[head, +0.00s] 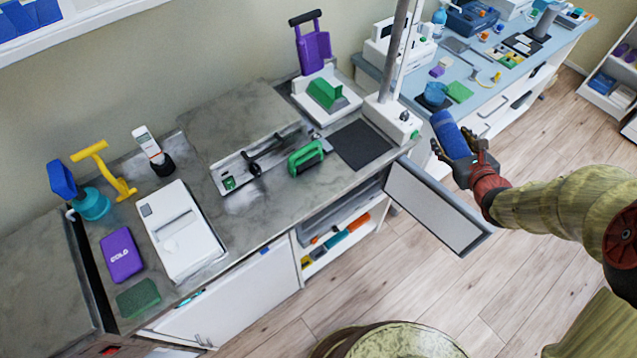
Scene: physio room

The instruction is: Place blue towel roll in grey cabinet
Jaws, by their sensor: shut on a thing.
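My gripper (463,163) is at the right of the head view, shut on a blue towel roll (449,133). The roll tilts up and to the left out of the jaws, in the air right of the counter. A cabinet under the counter has its grey-panelled door (432,205) swung open, below and left of my gripper. Behind that door, the cabinet's open shelves (340,222) show several small items, some orange and blue. Part of the cabinet's inside is hidden by the counter top and the door.
The grey counter (215,130) holds a purple COLD pack (121,254), a white device (180,232), a green-handled tool (306,157) and a white pole base (392,118). A blue table (480,75) with several items stands behind my gripper. The wooden floor before the open door is clear.

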